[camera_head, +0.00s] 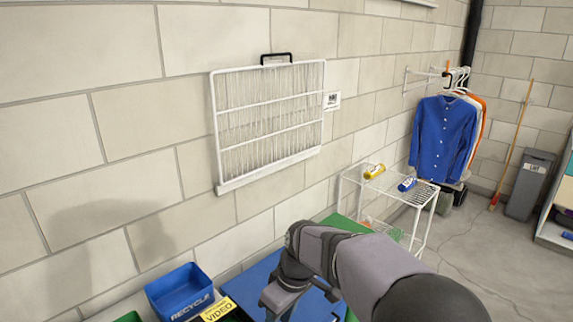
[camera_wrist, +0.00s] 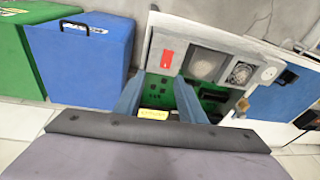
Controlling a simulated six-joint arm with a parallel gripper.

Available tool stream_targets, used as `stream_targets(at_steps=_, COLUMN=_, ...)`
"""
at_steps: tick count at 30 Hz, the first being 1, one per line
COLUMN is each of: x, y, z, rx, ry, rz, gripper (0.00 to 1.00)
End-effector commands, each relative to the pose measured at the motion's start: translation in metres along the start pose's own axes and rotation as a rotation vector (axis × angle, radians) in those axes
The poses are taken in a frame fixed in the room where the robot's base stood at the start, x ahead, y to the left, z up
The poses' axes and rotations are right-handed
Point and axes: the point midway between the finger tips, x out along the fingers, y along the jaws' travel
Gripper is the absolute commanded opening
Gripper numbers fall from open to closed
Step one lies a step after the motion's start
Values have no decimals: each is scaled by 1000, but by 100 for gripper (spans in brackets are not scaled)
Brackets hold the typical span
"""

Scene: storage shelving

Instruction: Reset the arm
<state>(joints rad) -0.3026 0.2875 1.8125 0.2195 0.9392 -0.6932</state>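My arm reaches in from the lower right of the head view and bends down at the wrist. My gripper (camera_head: 278,300) hangs above blue and green surfaces, with its tips largely out of clear sight there. In the wrist view my gripper (camera_wrist: 159,97) shows two blue-grey fingers spread apart, with nothing visibly held between them. Beyond the fingers is an open grey case with a green circuit board (camera_wrist: 160,88) and a yellow label. I cannot tell whether the fingers touch it.
A blue recycle bin (camera_head: 180,291) and a yellow sign (camera_head: 218,309) are at lower left. A white wire cart (camera_head: 425,215) holds a yellow bottle (camera_head: 374,171) and a blue can (camera_head: 407,184). A blue box (camera_wrist: 85,62) stands left in the wrist view.

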Motion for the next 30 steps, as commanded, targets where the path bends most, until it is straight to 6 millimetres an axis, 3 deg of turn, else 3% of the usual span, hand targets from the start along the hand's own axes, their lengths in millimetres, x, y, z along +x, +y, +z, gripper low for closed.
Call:
stream_targets(at_steps=1, x=-15, y=4, z=25, rx=93, ry=-17, rz=17, gripper=36)
stream_targets(at_steps=9, x=-37, y=2, z=153, rx=558, ry=-97, rz=107, gripper=36)
stream_targets(at_steps=15, x=-42, y=-16, z=213, rx=777, ry=-127, rz=150, gripper=36)
stream_targets(at_steps=21, x=-41, y=-25, z=236, rx=862, ry=-139, rz=167, gripper=36)
stream_targets(at_steps=30, x=-40, y=-26, z=237, rx=869, ry=-140, rz=167, gripper=36)
